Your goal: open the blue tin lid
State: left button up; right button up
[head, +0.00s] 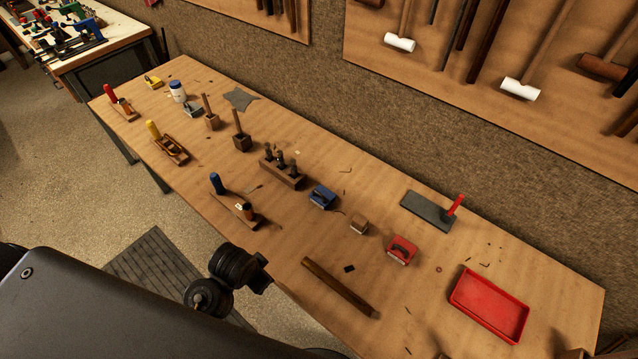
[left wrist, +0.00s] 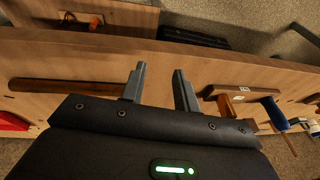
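The blue tin (head: 322,197) is a small blue box near the middle of the long wooden bench in the head view, with its top facing up. It is too small to tell how its lid sits. My left gripper shows in the left wrist view (left wrist: 160,85) with its two fingers apart and nothing between them. In the head view, part of my left arm is at the bench's front edge, to the lower left of the tin and apart from it. I cannot make out the tin in the left wrist view. My right gripper is not in view.
On the bench (head: 200,215), a tool block (head: 283,181) stands left of the tin, a wooden block (head: 359,224) and red tin (head: 402,249) to its right. A blue-knobbed tool (head: 233,205) and dark wooden bar (head: 338,287) lie toward the front. A red tray (head: 490,304) is farther right.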

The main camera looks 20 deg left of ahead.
pick_arm(q)
jog(key=w+d+r+m, duration=0.1)
jog(key=w+r+m, duration=0.2)
jog(key=w+m, duration=0.9)
jog(key=m+g+p, duration=0.1)
jog(key=m, duration=0.4)
send_near(320, 194)
jog(key=shift+h, duration=0.4)
jog(key=x, duration=0.5)
jog(key=a+x, duration=0.1)
jog(key=x, duration=0.1)
jog(key=shift+w+f, duration=0.2)
jog(key=shift+f, duration=0.1)
grip_shut()
jog(key=shift+d, duration=0.15)
